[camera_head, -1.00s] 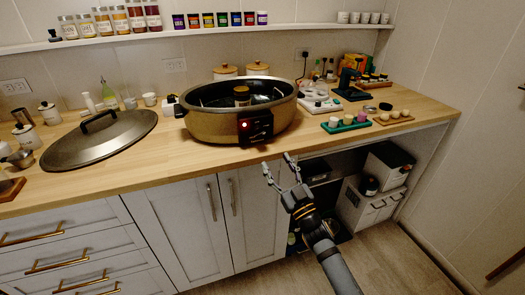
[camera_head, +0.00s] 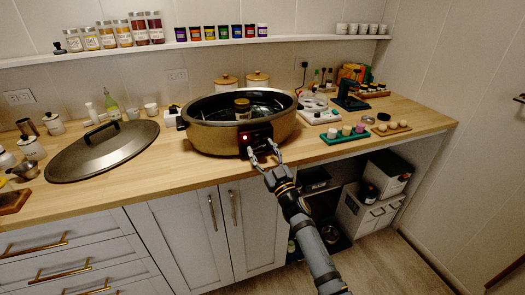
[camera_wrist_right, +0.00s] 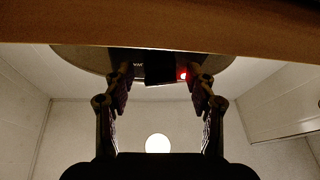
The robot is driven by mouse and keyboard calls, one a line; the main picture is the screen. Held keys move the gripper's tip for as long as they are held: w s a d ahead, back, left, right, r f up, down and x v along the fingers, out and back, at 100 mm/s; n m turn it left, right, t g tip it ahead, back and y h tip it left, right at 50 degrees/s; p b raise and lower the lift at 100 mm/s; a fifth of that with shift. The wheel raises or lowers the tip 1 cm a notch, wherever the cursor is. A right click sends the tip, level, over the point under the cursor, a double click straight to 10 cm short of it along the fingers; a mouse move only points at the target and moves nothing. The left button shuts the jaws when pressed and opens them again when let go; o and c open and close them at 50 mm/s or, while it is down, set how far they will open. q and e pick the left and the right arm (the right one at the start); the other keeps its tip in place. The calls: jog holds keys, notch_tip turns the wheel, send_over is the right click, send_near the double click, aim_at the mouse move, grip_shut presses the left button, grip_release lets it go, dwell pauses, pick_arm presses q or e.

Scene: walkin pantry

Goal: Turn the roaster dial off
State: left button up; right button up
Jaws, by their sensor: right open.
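The dial cannot be made out clearly. My right gripper (camera_head: 265,150) is open, its fingertips just in front of the panel. In the right wrist view the dark panel (camera_wrist_right: 158,68) and the red light (camera_wrist_right: 183,74) show between the two fingers, apparently with nothing gripped. My left gripper is out of view.
The roaster's dark lid (camera_head: 98,150) lies on the counter to the left. A green tray (camera_head: 345,134) and a wooden tray (camera_head: 391,129) with small cups stand to the right. The counter's front edge runs below my right gripper. An open shelf bay is under the counter.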

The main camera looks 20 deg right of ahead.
jog(key=shift+c, duration=0.4)
jog(key=c, duration=1.1)
jog(key=shift+o, duration=0.2)
jog(key=shift+r+n+p, duration=0.25)
jog(key=shift+n+p, duration=0.45)
jog(key=shift+p, duration=0.15)
jog(key=n+g+y+p, duration=0.1)
jog(key=n+p, duration=0.3)
jog(key=n+g+y+p, duration=0.2)
jog(key=n+p, duration=0.2)
jog(key=n+g+y+p, duration=0.1)
jog(key=n+p, duration=0.3)
jog(key=shift+d+r+n+g+p, duration=0.3)
jog(key=shift+d+r+p, duration=0.05)
jog(key=shift+r, duration=0.05)
jog(key=shift+f+n+g+p, duration=0.1)
jog(key=shift+n+g+p, duration=0.5)
jog(key=shift+n+p, duration=0.9)
jog(key=o, duration=1.1)
jog(key=shift+o, duration=0.2)
